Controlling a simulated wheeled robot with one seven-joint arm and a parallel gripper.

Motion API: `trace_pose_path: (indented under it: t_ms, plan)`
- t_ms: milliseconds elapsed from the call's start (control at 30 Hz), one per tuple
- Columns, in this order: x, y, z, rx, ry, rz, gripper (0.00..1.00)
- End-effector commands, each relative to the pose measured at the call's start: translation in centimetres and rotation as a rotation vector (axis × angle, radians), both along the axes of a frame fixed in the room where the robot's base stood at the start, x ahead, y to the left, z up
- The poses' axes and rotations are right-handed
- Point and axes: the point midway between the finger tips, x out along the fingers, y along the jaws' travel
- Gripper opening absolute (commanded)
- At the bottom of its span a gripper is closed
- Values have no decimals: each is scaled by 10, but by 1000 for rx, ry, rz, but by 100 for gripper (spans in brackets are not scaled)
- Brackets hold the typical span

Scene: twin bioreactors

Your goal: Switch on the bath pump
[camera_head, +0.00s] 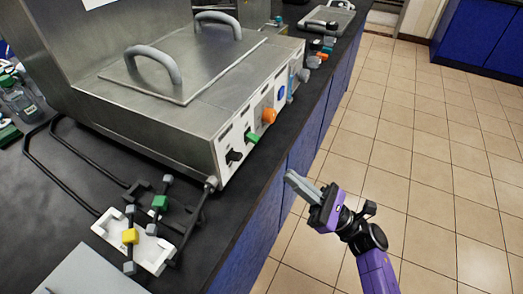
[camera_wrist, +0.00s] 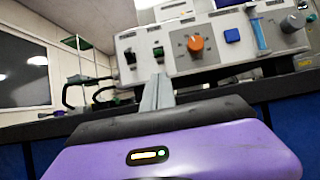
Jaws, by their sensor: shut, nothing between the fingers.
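The steel bath (camera_head: 140,120) stands on the dark bench, its lid closed. Its white front panel (camera_head: 222,165) carries a black switch (camera_head: 233,156), a green switch (camera_head: 252,137), an orange knob (camera_head: 269,115) and a blue square button (camera_head: 281,92). In the wrist view the black switch (camera_wrist: 130,58), green switch (camera_wrist: 158,52), orange knob (camera_wrist: 195,43) and blue button (camera_wrist: 232,36) show beyond my fingers. The labels are too small to read, so I cannot tell which is the pump's. My gripper (camera_head: 291,178) is shut and empty, in front of the bench edge, apart from the panel.
A white block with yellow (camera_head: 130,236) and green (camera_head: 159,202) valve parts and black tubing sits on the bench left of the panel. More knobs and fittings (camera_head: 315,60) line the bench farther back. The tiled floor (camera_head: 430,150) at right is clear.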

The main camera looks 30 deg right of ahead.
Motion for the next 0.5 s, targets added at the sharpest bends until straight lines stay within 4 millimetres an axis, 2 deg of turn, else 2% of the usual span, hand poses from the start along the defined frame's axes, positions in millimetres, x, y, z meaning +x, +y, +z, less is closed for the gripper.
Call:
trace_pose_path:
  t_ms: [333,500]
  plan:
    - [2,1,2,2,0,0,0]
    - [15,10,14,2,-1,1,0]
